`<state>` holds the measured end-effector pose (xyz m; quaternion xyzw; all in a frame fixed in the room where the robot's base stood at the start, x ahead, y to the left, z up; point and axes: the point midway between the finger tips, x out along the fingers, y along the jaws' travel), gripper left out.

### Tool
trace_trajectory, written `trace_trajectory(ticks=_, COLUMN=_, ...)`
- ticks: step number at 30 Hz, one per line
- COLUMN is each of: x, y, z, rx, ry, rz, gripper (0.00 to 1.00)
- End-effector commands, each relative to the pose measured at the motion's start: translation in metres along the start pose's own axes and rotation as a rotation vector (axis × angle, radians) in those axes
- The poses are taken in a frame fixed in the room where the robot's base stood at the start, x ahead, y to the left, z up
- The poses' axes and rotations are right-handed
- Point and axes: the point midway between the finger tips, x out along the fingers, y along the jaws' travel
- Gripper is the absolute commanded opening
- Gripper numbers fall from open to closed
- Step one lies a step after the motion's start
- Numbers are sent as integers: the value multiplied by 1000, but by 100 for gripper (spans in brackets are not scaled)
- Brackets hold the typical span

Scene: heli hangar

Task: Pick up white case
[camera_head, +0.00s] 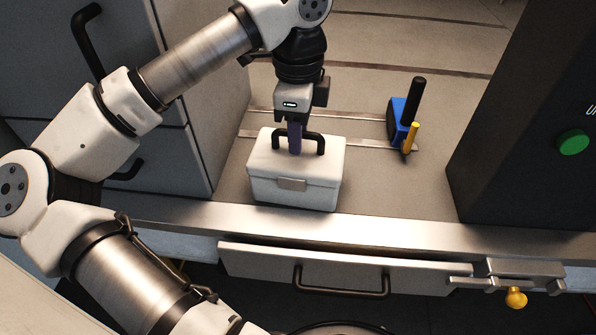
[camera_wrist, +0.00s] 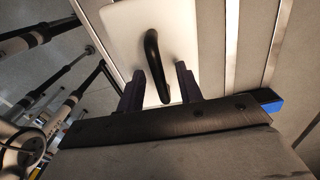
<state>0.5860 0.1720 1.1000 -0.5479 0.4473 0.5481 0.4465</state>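The white case (camera_head: 297,180) stands upright on the workbench near its front edge. It has a black arched handle on top (camera_head: 312,139) and a grey latch in front (camera_head: 292,184). My gripper (camera_head: 296,150) points down at the handle from above. In the wrist view the white case (camera_wrist: 122,24) lies beyond the two dark fingers, and the black handle (camera_wrist: 154,62) shows between them. My gripper (camera_wrist: 160,80) is open, with a gap on both sides of the handle. Whether the fingertips reach below the handle's bar is hard to tell.
A blue holder (camera_head: 397,112) with a black-handled tool and a yellow-handled tool stands to the right. A dark cabinet with a green button (camera_head: 573,142) is farther right. Grey cabinets (camera_head: 188,95) are on the left. A drawer (camera_head: 255,262) and a vise (camera_head: 515,275) are at the bench front.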

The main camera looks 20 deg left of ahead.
Motion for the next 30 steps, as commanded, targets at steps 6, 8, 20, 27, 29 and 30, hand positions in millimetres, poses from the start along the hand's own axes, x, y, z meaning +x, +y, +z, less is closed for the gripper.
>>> trace_trajectory(ticks=6, x=13, y=0, z=0, rx=-1, ry=-1, rz=-1, gripper=36)
trace_trajectory(ticks=8, x=13, y=0, z=0, rx=-1, ry=-1, rz=-1, gripper=36)
trace_trajectory(ticks=20, x=13, y=0, z=0, rx=-1, ry=-1, rz=-1, gripper=0)
trace_trajectory(ticks=27, x=12, y=0, z=0, rx=-1, ry=-1, rz=-1, gripper=0)
trace_trajectory(ticks=29, x=12, y=0, z=0, rx=-1, ry=-1, rz=-1, gripper=0)
trace_trajectory(ticks=30, x=12, y=0, z=0, rx=-1, ry=-1, rz=-2, gripper=0)
